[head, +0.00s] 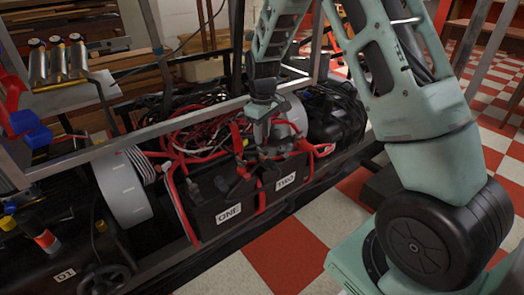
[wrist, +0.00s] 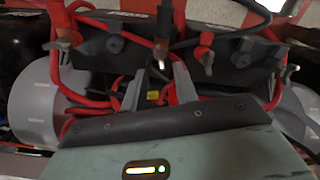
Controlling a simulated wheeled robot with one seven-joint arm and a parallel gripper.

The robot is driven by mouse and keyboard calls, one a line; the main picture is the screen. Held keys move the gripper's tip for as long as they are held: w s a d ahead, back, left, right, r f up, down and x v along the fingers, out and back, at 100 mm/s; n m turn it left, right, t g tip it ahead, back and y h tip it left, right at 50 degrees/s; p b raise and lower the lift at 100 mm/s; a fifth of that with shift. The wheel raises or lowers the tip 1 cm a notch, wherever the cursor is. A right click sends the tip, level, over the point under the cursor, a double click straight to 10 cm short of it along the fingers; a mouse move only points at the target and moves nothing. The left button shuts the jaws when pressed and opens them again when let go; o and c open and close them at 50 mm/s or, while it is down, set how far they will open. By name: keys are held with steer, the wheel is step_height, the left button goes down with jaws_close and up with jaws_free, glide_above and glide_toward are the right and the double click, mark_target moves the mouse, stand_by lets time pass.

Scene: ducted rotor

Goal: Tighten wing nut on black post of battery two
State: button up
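Battery two (head: 288,168) is a black box labelled TWO in the head view, beside battery one (head: 222,192). Red straps or cables run around both. My gripper (head: 268,148) is over the top of the batteries, near their inner ends. In the wrist view my gripper (wrist: 158,80) shows two grey fingers apart with nothing clearly between them. Beyond the fingers are terminal posts with metal wing nuts, one at centre (wrist: 160,50), one at right (wrist: 207,58) and one at left (wrist: 63,46). No contact is clear.
A tangle of red and black cables (head: 205,130) lies behind the batteries. Grey metal frame bars (head: 130,150) cross above. A grey cylinder (head: 123,190) stands at left and a black machine part (head: 335,115) at right. Checkered floor (head: 300,245) is open in front.

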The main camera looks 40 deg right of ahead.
mark_target(262, 152)
steer(key=shift+f+b, duration=0.65)
steer(key=shift+f, duration=1.75)
jaws_close()
